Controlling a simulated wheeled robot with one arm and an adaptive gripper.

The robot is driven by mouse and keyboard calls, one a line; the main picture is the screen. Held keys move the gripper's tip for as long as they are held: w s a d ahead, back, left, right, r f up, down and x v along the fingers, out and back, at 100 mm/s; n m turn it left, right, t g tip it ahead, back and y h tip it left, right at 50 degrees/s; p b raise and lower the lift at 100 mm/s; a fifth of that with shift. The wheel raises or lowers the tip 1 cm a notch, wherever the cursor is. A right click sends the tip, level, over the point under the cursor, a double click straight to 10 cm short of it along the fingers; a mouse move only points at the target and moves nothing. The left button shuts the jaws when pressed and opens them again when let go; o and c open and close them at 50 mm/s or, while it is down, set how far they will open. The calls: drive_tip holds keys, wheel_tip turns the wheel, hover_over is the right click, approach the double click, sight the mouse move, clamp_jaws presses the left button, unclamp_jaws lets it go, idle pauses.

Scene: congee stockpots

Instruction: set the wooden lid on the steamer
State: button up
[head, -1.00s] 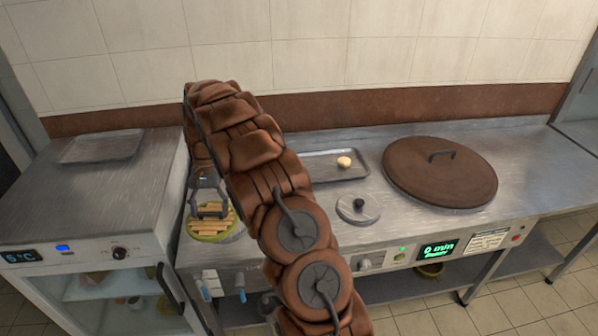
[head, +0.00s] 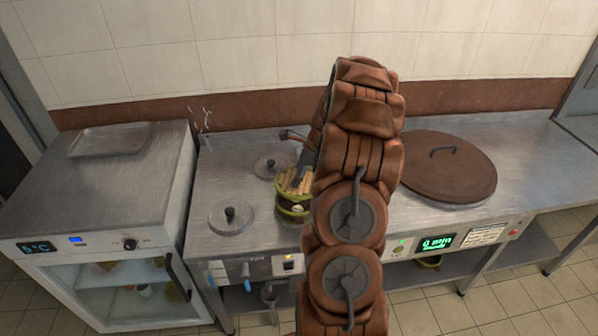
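The wooden lid (head: 291,183), pale slats with a greenish edge, hangs at my gripper (head: 303,172), just left of my arm. The gripper appears shut on the lid's handle, though my arm hides part of the fingers and the lid's right side. The green-sided round steamer (head: 291,216) stands on the counter directly below and slightly in front of the lid. Part of its opening shows under the lid, with something pale inside. The lid looks slightly tilted; whether its far edge touches the steamer I cannot tell.
Two small metal lids with black knobs, a front one (head: 231,217) and a back one (head: 271,166), lie left of the steamer. A large brown lid (head: 448,167) covers the right of the steel counter (head: 225,180). A fridge (head: 95,225) with an empty tray (head: 110,140) stands left.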

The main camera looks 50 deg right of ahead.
drive_tip(key=shift+f+b, duration=1.35)
drive_tip(key=shift+f, duration=1.25)
drive_tip(key=shift+w+a+p, duration=0.1)
drive_tip(key=shift+w+p, duration=0.05)
drive_tip(key=shift+p, duration=0.45)
drive_tip(key=shift+f, duration=0.6)
drive_tip(key=o, duration=0.9)
drive_tip(key=shift+p+v, duration=2.35)
drive_tip(key=shift+v, duration=3.15)
drive_tip(key=shift+w, duration=0.1)
